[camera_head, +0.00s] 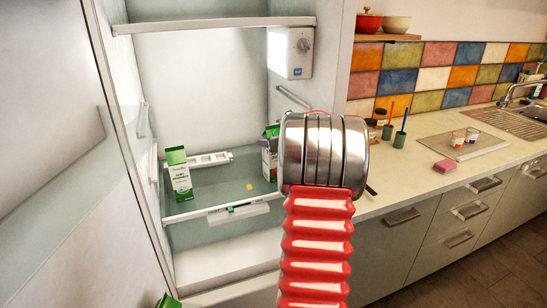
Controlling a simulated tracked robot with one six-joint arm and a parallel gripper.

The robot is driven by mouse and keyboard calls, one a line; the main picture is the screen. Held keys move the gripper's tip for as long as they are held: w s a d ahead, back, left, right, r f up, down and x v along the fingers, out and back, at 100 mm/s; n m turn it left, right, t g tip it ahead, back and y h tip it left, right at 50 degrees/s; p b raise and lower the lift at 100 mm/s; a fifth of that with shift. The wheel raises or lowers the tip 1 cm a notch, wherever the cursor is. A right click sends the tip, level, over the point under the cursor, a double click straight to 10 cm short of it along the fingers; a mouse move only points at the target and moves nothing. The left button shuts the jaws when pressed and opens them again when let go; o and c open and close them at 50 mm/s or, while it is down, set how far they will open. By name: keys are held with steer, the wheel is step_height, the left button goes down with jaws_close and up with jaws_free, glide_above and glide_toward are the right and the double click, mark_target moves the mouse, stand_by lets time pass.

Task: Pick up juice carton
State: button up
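A green and white carton (179,174) stands upright near the left end of a glass shelf (222,198) in the open fridge. The print on both is too small to tell which is juice. My red and silver arm rises through the middle of the view. My gripper is hidden behind the silver arm part, so I cannot see its fingers or whether it holds anything.
The fridge door (55,150) stands open at left. A green object (168,300) shows at the bottom edge. A small yellow piece (250,187) lies on the shelf. The counter (415,170) at right holds cups, jars, a pink sponge (442,166) and a board (463,144).

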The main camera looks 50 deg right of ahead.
steer(key=shift+w+d, duration=0.1)
steer(key=shift+w, duration=0.05)
steer(key=shift+c, duration=0.6)
jaws_close()
steer(key=shift+r, duration=0.15)
stand_by(0.5)
